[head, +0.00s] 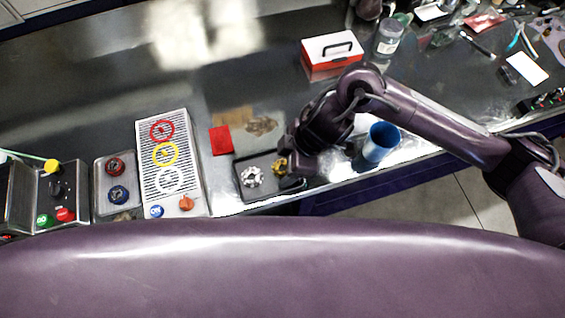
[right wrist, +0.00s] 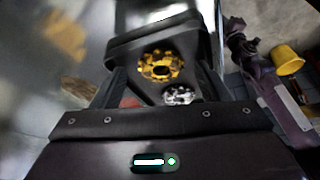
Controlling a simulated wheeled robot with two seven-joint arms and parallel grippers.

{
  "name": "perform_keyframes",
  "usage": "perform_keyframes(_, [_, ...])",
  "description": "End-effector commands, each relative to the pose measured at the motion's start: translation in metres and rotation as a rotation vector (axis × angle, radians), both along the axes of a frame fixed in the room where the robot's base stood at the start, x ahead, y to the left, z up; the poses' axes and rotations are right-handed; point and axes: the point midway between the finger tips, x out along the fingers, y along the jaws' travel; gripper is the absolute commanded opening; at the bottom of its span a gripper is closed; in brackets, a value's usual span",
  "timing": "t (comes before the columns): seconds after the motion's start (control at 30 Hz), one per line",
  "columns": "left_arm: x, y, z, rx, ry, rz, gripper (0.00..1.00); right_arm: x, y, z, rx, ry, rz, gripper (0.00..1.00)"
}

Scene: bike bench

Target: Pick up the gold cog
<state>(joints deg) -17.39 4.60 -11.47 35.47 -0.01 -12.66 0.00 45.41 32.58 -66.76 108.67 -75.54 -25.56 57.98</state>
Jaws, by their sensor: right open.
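The gold cog (head: 280,166) lies at the right part of a small black tray (head: 245,192) near the bench's front edge. It also shows in the right wrist view (right wrist: 160,67), as a toothed ring with a dark centre. A silver cog (head: 252,177) lies to its left in the tray; in the right wrist view it is below and to the right of the gold cog (right wrist: 180,96). My right gripper (head: 291,179) is open just over the tray's right end, and its fingers appear on either side of the gold cog. Contact cannot be told. My left gripper is not in view.
A blue cup (head: 381,142) stands close to the right of my right wrist. A red square (head: 221,140) lies behind the tray. A ribbed panel with coloured rings (head: 188,145) stands to the left. A red and white box (head: 330,54) sits farther back.

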Motion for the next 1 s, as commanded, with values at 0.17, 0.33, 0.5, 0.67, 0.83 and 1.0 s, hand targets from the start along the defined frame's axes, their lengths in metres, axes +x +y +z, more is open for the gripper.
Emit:
perform_keyframes(0.17, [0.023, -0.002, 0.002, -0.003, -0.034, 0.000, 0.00, 0.000, 0.001, -0.003, 0.001, -0.001, 0.001, 0.69])
perform_keyframes(0.33, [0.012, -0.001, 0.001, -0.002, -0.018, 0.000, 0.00, 0.000, 0.001, -0.002, 0.001, -0.001, 0.001, 0.57])
perform_keyframes(0.5, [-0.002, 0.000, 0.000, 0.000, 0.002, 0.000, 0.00, 0.000, 0.001, -0.002, 0.001, -0.001, 0.001, 0.35])
perform_keyframes(0.67, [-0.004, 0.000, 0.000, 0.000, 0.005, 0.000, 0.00, 0.000, 0.001, -0.002, 0.001, -0.001, 0.001, 0.19])
perform_keyframes(0.83, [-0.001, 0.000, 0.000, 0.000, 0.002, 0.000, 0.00, 0.000, 0.001, -0.002, 0.002, -0.001, 0.001, 0.19])
perform_keyframes(1.0, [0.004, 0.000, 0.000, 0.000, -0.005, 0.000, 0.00, 0.000, 0.002, 0.005, 0.003, -0.003, 0.002, 0.19])
